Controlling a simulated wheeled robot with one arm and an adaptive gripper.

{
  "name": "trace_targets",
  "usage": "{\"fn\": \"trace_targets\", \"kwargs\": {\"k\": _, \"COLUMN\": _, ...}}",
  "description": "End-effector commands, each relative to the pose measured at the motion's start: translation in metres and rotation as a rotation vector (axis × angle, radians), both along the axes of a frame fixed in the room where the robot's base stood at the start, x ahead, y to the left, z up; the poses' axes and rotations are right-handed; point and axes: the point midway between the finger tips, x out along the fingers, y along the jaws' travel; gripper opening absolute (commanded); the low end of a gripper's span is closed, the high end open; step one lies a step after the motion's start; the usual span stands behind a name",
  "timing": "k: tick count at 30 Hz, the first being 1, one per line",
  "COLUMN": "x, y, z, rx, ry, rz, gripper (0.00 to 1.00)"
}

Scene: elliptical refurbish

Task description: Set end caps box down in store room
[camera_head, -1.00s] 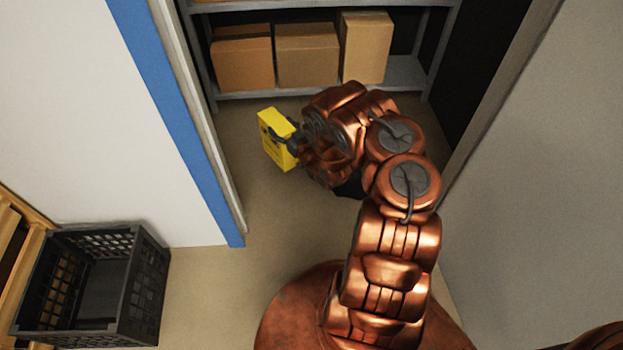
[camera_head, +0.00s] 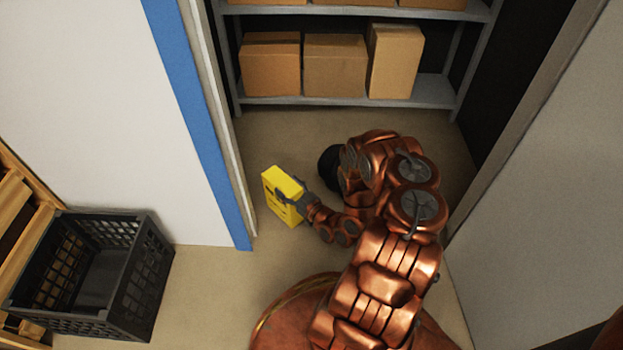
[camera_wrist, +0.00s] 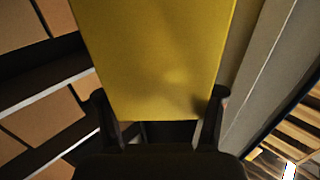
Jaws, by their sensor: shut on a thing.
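The yellow end caps box (camera_head: 284,197) is in the doorway of the store room, close to the left door frame. My gripper (camera_head: 290,193) is shut on it from the right side. In the wrist view the box (camera_wrist: 158,60) fills the upper middle, and the two dark fingers of my gripper (camera_wrist: 158,115) press on its two sides. I cannot tell for sure from these views whether the box touches the floor; it seems held above it.
A grey shelf unit (camera_head: 345,101) with several cardboard boxes (camera_head: 336,66) stands at the back of the store room. The floor (camera_head: 290,130) before it is clear. A blue-edged wall (camera_head: 195,110) is left, a grey wall (camera_head: 545,200) right. A black crate (camera_head: 150,290) stands at lower left.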

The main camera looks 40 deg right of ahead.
Motion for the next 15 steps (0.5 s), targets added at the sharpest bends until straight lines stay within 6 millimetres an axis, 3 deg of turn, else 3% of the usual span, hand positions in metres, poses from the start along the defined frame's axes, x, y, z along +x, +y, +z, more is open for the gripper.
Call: {"fn": "trace_targets", "kwargs": {"k": 15, "x": 0.06, "y": -0.076, "z": -0.009, "rx": -0.005, "ry": -0.007, "rz": 0.0, "gripper": 0.0}}
